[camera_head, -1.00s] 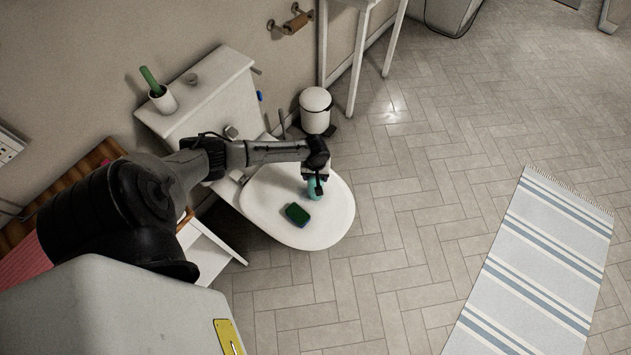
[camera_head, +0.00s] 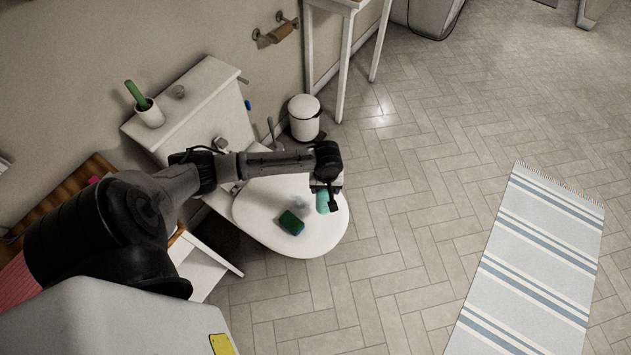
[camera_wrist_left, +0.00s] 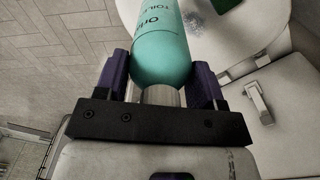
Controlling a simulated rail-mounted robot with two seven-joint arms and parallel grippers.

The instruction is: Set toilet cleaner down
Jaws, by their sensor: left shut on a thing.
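The toilet cleaner is a teal bottle (camera_head: 322,202) with dark lettering, held over the right edge of the closed toilet lid (camera_head: 262,217). In the left wrist view the bottle (camera_wrist_left: 160,50) fills the space between the fingers. My left gripper (camera_head: 328,188) is shut on it; in the left wrist view its purple-sided fingers (camera_wrist_left: 160,82) grip the bottle's end. I cannot tell whether the bottle touches the lid. A green and blue sponge (camera_head: 291,222) lies on the lid, left of the bottle. My right gripper is not in view.
A pale bluish smudge (camera_head: 298,201) is on the lid near the sponge. A white pedal bin (camera_head: 304,118) stands behind the toilet. The cistern top (camera_head: 200,95) holds a cup with a green brush (camera_head: 149,112). A striped rug (camera_head: 530,265) lies on open floor at right.

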